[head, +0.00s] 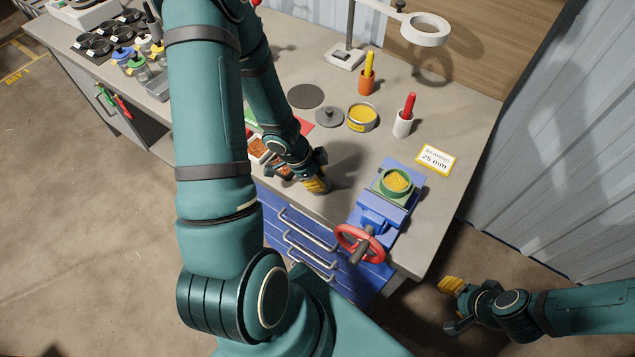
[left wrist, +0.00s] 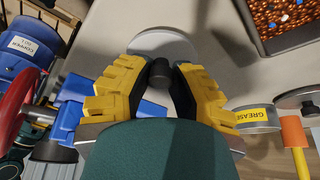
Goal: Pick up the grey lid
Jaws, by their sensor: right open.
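In the left wrist view a round light grey lid (left wrist: 176,42) with a dark knob (left wrist: 160,72) lies at my left gripper (left wrist: 160,80). The yellow-padded fingers stand apart on both sides of the knob, with a visible gap to each. In the head view my left gripper (head: 315,186) is low over the bench's front edge and hides this lid. Another grey lid (head: 329,117), darker and knobbed, lies beside the yellow grease tin (head: 362,117); it also shows in the left wrist view (left wrist: 301,98). My right gripper (head: 450,306) is open and empty, off the bench's right side.
A blue vise (head: 378,216) with a red handwheel (head: 360,244) holds a green ring at the right front. A lamp (head: 346,56), an orange holder (head: 366,84) and a white holder (head: 403,124) stand behind. Small trays (head: 259,150) lie left of my left gripper.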

